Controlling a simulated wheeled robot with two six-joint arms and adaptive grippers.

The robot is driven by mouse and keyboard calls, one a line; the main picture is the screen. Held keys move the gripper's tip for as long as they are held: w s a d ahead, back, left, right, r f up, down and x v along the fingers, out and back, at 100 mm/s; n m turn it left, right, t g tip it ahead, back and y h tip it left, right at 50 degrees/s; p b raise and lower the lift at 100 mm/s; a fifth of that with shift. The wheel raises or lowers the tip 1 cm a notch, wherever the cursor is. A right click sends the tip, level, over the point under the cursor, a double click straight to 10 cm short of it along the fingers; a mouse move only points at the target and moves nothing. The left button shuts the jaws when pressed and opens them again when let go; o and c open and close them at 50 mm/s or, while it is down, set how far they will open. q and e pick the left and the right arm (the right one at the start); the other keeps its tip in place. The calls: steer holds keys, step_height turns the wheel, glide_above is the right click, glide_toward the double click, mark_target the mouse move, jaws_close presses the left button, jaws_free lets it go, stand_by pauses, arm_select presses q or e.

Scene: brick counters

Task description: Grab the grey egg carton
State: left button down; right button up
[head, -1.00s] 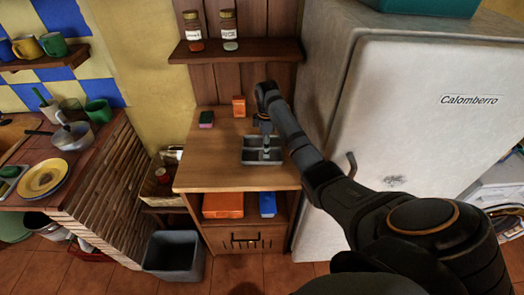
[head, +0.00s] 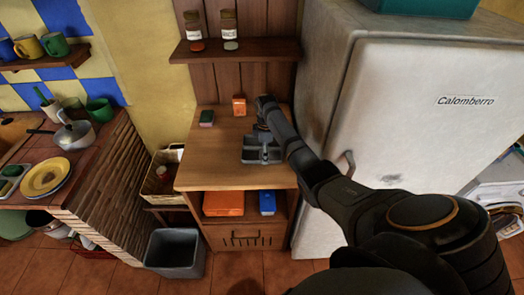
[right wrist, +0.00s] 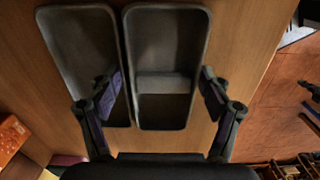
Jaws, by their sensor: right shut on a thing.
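The grey egg carton (head: 249,156) sits at the front of the wooden counter top. In the right wrist view the carton (right wrist: 167,50) shows two long dark grey troughs side by side. My right gripper (head: 263,146) reaches down onto it from the right. In the right wrist view my right gripper (right wrist: 161,90) has one finger in the left trough and the other outside the right edge. It is shut on the right trough's walls. My left gripper is not in view.
A small orange box (head: 239,106) and a green-and-pink sponge-like block (head: 206,118) stand behind the carton. A shelf with two jars (head: 228,30) is above. A white fridge (head: 410,130) stands close on the right. A grey bin (head: 175,254) is on the floor.

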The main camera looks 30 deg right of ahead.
steer(key=shift+r, duration=0.1)
step_height(320, 180, up, 10)
steer(key=shift+f+b, duration=0.1)
steer(key=shift+b, duration=0.65)
